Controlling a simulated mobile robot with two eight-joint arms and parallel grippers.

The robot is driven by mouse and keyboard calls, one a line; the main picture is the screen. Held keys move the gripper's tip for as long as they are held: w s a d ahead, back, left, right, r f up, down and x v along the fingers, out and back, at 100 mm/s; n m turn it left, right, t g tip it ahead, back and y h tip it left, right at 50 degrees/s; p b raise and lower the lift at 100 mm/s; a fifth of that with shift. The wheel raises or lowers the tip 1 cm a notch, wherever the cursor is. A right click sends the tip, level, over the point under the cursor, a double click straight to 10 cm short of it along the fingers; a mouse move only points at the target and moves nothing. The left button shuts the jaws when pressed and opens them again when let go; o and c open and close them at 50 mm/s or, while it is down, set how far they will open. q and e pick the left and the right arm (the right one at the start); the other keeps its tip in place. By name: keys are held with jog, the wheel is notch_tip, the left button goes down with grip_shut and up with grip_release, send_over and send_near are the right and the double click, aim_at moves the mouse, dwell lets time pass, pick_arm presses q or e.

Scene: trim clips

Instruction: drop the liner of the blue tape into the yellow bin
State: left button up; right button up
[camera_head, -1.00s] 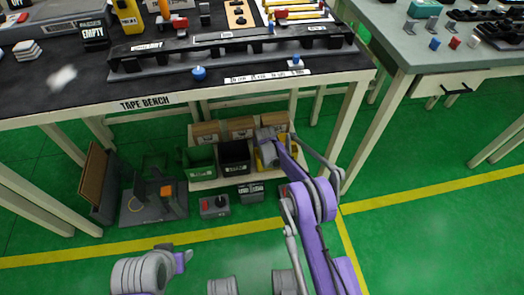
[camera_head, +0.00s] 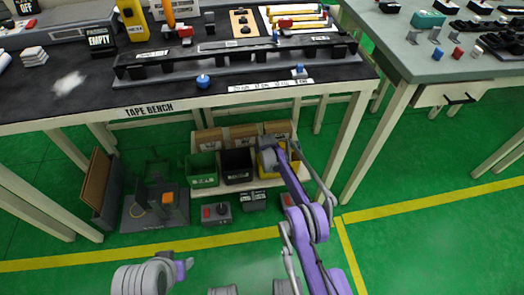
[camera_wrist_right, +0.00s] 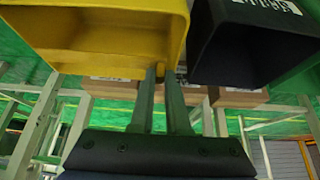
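The yellow bin (camera_head: 262,170) stands on the low shelf under the tape bench, at the right end of a row of bins. In the right wrist view the yellow bin (camera_wrist_right: 95,35) fills the top left. My right gripper (camera_wrist_right: 161,76) has its fingertips close to the bin's near right corner; a narrow gap shows between the fingers. A small yellow patch at the tips may be bin or something held. In the head view my right gripper (camera_head: 267,152) is at the bin. I cannot make out the liner or the blue tape. My left gripper (camera_head: 187,266) is low over the floor, apart from everything.
A black bin (camera_head: 237,168) and a green bin (camera_head: 203,167) stand left of the yellow one. The black bin (camera_wrist_right: 245,45) is close to my right fingers. Cardboard boxes (camera_head: 243,136) stand behind. The bench edge (camera_head: 170,108) overhangs the shelf.

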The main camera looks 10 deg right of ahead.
jog(key=o, duration=0.5)
jog(key=p+v, duration=0.4)
jog(key=v, duration=0.7)
dwell(0.4)
